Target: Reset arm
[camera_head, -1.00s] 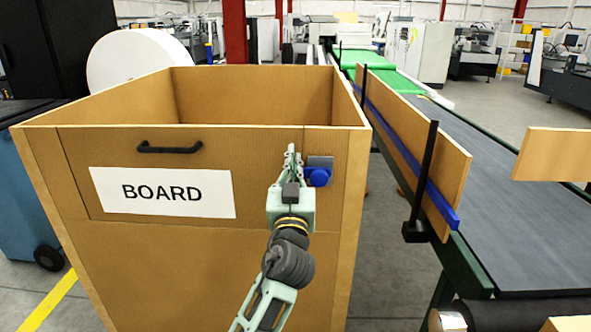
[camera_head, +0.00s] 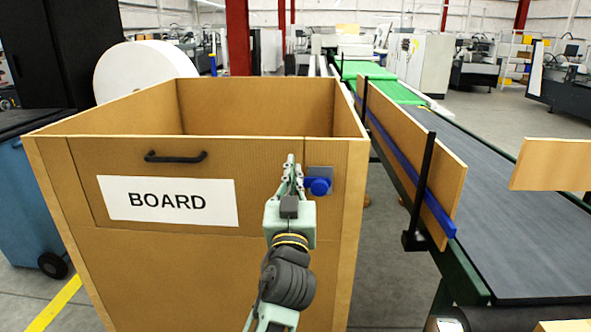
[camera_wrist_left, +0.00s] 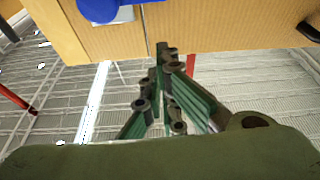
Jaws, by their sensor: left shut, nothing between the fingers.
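My left gripper (camera_head: 291,166) is shut and empty, pointing up in front of the cardboard-brown box (camera_head: 220,270) labelled BOARD. In the head view its fingertips are just left of a blue knob (camera_head: 319,187) on a grey plate at the box's upper right front. In the left wrist view the shut fingers (camera_wrist_left: 163,55) show in the middle. The blue knob (camera_wrist_left: 100,8) and part of the box (camera_wrist_left: 225,28) are at the top of that view. I cannot tell whether the fingers touch the box. My right gripper is in neither view.
The box has a black handle (camera_head: 175,157) and an open top. A dark conveyor (camera_head: 500,230) with a wooden side board (camera_head: 410,155) and a black post (camera_head: 424,185) runs along the right. A blue bin (camera_head: 25,200) stands at the left. Grey floor shows between box and conveyor.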

